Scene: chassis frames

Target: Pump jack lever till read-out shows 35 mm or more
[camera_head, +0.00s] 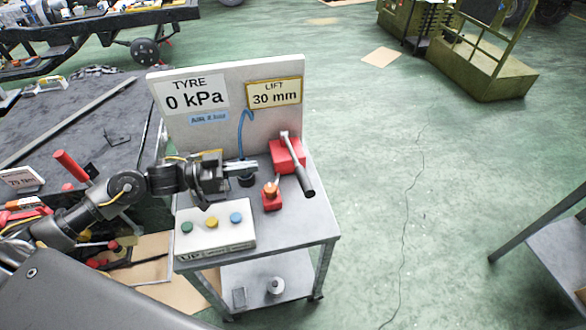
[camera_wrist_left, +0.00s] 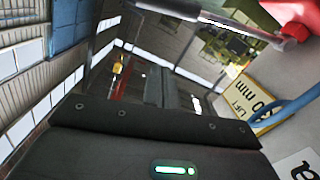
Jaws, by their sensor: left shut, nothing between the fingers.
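The red jack (camera_head: 287,156) stands at the back right of the small grey cart. Its lever (camera_head: 296,160) runs from the jack's top toward the front right, its dark grip tilted down. The lever (camera_wrist_left: 235,22) also crosses the top of the left wrist view, beside the red jack (camera_wrist_left: 297,14). The lift read-out (camera_head: 274,94) on the upright panel shows 30 mm. My left gripper (camera_head: 243,171) is shut and empty, left of the jack and apart from the lever. My right gripper is out of view.
A white button box (camera_head: 215,228) is at the cart's front left. A blue hose (camera_head: 242,130) hangs before the panel, which also reads tyre 0 kPa.

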